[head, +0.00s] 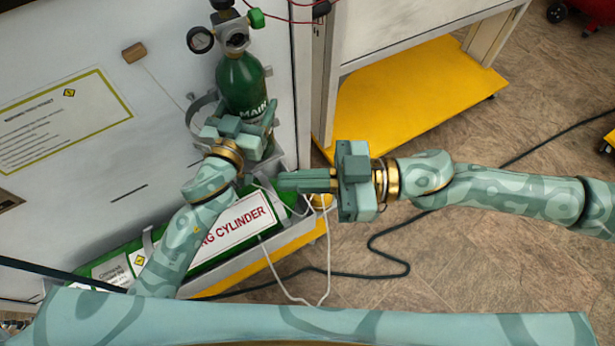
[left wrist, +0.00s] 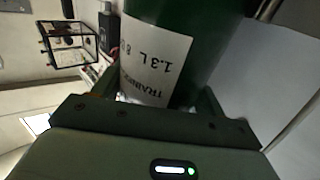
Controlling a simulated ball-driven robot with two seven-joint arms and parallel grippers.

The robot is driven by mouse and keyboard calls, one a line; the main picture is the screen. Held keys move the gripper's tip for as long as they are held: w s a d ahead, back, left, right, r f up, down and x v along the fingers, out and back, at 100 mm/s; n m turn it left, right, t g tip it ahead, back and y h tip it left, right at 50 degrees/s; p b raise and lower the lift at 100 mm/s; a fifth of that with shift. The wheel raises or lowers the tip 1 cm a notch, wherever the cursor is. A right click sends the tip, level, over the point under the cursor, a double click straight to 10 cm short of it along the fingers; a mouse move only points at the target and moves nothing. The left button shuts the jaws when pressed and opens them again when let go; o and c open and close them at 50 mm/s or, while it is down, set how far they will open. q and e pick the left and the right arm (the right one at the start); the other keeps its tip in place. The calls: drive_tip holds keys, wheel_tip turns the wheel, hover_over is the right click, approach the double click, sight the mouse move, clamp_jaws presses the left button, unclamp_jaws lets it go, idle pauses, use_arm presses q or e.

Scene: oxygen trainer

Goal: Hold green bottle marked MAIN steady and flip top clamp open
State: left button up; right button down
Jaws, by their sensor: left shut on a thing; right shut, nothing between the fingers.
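The green bottle marked MAIN (head: 243,82) stands upright against the white panel, with a regulator and gauge on top. My left gripper (head: 243,120) is shut on its lower part. In the left wrist view the dark green bottle (left wrist: 205,55), with a white label, sits between the fingers. A grey curved clamp band (head: 194,108) shows at the bottle's left side and a small grey piece at its right; I cannot tell whether the clamp is latched. My right gripper (head: 284,181) is shut and empty, below and right of the bottle, pointing left, apart from it.
A yellow shelf (head: 410,92) stands right. White tubing and a black cable (head: 385,262) run below; the floor at right is mostly clear.

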drive_tip(key=d, duration=0.2)
drive_tip(key=m+t, duration=0.4)
drive_tip(key=t, duration=0.2)
approach(210, 150)
drive_tip(key=shift+h, duration=0.3)
drive_tip(key=x, duration=0.7)
drive_tip(key=shift+r, duration=0.25)
drive_tip(key=shift+s, duration=0.1)
